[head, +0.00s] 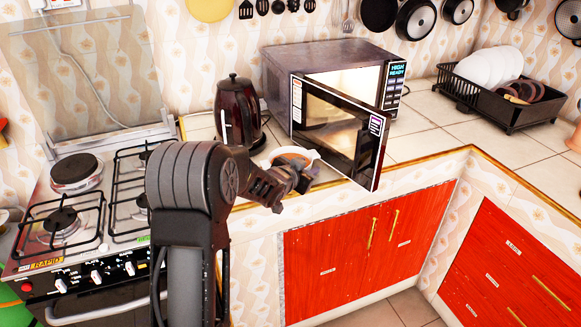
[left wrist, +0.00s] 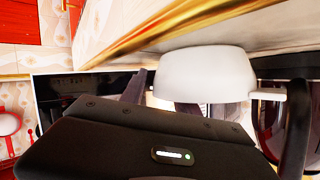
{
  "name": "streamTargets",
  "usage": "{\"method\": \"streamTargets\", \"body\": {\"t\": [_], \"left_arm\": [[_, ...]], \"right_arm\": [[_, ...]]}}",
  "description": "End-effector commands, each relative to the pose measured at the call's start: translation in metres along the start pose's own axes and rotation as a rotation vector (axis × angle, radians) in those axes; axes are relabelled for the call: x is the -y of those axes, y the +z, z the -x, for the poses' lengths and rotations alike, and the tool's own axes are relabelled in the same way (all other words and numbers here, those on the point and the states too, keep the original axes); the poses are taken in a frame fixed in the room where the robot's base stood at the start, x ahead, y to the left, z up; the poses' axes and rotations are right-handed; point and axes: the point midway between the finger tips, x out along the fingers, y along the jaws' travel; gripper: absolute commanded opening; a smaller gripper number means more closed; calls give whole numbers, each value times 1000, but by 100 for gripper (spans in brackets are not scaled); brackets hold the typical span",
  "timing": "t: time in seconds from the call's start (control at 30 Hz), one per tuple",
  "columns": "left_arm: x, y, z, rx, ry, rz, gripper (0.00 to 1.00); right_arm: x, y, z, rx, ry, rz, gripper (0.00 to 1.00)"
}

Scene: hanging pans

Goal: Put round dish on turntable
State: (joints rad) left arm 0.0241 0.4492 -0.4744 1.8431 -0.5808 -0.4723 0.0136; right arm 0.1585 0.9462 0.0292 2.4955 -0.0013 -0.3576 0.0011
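The round dish (head: 292,155) is a white bowl with a brownish inside, on the counter in front of the microwave. In the left wrist view its white side (left wrist: 200,75) fills the space ahead of my gripper. My left gripper (head: 300,178) is at the near side of the dish, and its dark fingers (left wrist: 186,96) look spread apart at the dish. Whether they touch it is unclear. The microwave (head: 330,70) stands behind with its door (head: 345,135) swung open. The turntable cannot be made out inside. My right gripper is not in view.
A dark red kettle (head: 238,112) stands close left of the dish. The open microwave door is close on its right. A gas stove (head: 85,205) is at the left. A black dish rack (head: 510,112) with white plates is at the right, with clear counter before it.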

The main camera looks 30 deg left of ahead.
Motion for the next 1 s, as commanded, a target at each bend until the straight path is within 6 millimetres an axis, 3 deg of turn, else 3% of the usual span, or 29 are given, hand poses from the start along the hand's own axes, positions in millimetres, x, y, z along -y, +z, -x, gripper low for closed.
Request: {"method": "streamTargets", "body": {"t": [0.07,0.5,1.0], "left_arm": [[0,0,0,0,0,0,36],[-1,1,0,2,1,0,0],[-2,3,0,6,2,1,0]], "right_arm": [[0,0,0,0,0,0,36],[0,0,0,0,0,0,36],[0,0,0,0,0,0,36]]}}
